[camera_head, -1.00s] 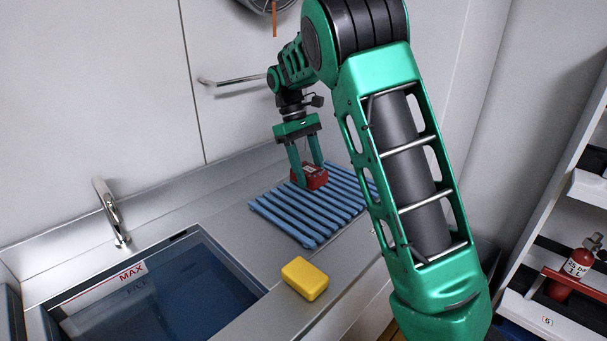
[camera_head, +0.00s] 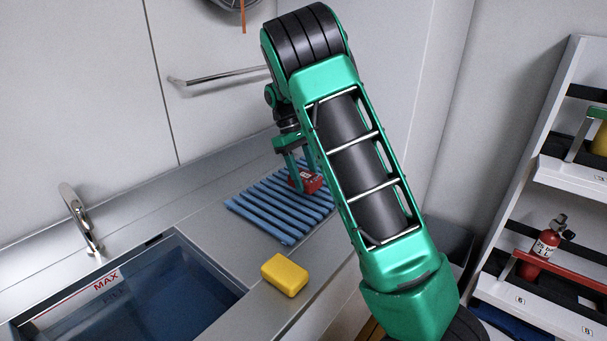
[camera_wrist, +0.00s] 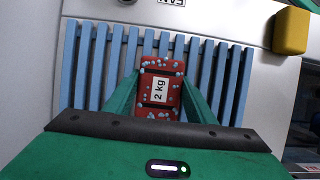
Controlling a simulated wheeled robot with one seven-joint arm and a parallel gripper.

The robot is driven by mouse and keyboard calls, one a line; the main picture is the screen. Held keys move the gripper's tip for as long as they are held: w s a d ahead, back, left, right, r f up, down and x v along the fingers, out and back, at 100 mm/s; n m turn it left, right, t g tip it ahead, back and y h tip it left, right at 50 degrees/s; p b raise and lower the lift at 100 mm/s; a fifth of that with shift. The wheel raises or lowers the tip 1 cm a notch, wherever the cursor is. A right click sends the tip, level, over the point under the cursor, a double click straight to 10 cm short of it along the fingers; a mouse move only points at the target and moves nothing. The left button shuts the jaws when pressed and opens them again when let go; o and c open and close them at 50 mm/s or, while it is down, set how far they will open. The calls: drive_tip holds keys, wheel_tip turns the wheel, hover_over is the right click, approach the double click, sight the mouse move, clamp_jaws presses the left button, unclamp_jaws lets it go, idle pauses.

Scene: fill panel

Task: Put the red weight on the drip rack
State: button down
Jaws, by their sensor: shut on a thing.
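The red weight (camera_wrist: 159,101), labelled 2 kg and dotted with water drops, is between the fingers of my gripper (camera_wrist: 158,92) in the wrist view. My gripper is shut on it. In the head view the red weight (camera_head: 311,183) is at the blue slatted drip rack (camera_head: 262,207), over its far part, partly hidden by my arm. It looks to be on or just above the slats; I cannot tell whether it touches them. The slats of the drip rack (camera_wrist: 88,70) run behind the weight in the wrist view.
A yellow block (camera_head: 285,275) lies on the counter in front of the rack. A sink (camera_head: 150,300) with water and a MAX mark is at lower left, with a tap (camera_head: 80,220) behind. A shelf (camera_head: 545,290) with a red bottle (camera_head: 540,250) stands at right.

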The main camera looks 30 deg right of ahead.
drive_tip(key=shift+f, duration=1.15)
drive_tip(key=c, duration=0.8)
unclamp_jaws()
drive_tip(key=shift+f, duration=0.15)
